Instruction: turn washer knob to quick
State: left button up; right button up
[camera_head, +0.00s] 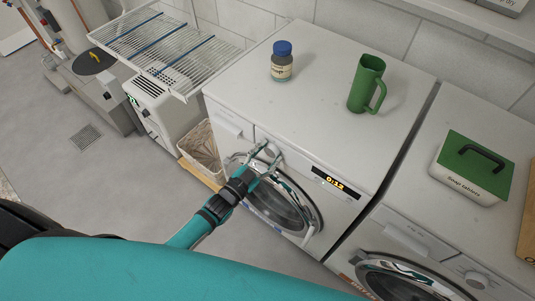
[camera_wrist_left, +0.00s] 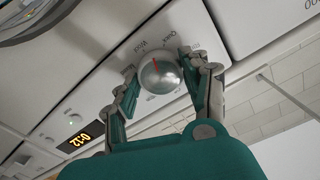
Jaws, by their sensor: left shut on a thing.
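The washer (camera_head: 310,110) is white, with a round glass door and a lit display (camera_head: 336,184). My left gripper (camera_head: 265,154) reaches to its front panel and is shut on the knob. In the left wrist view the silver knob (camera_wrist_left: 160,76) sits between the two fingers of my left gripper (camera_wrist_left: 164,78). A red mark on the knob points up in that picture, between two printed words. The word on the right looks like Quick and the one on the left like Wool. The display (camera_wrist_left: 80,138) also shows there, reading about 0:12. My right gripper is not in view.
A blue-capped jar (camera_head: 282,62) and a green mug (camera_head: 367,84) stand on the washer. A second machine (camera_head: 415,245) at the right carries a green-lidded box (camera_head: 472,166). A wire rack (camera_head: 165,48) and a basket (camera_head: 202,150) are left of the washer.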

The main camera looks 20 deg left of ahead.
pick_arm(q)
jog(key=shift+f+m, duration=0.1)
jog(key=shift+m, duration=2.2)
jog(key=o, duration=1.2)
jog(key=v, duration=1.2)
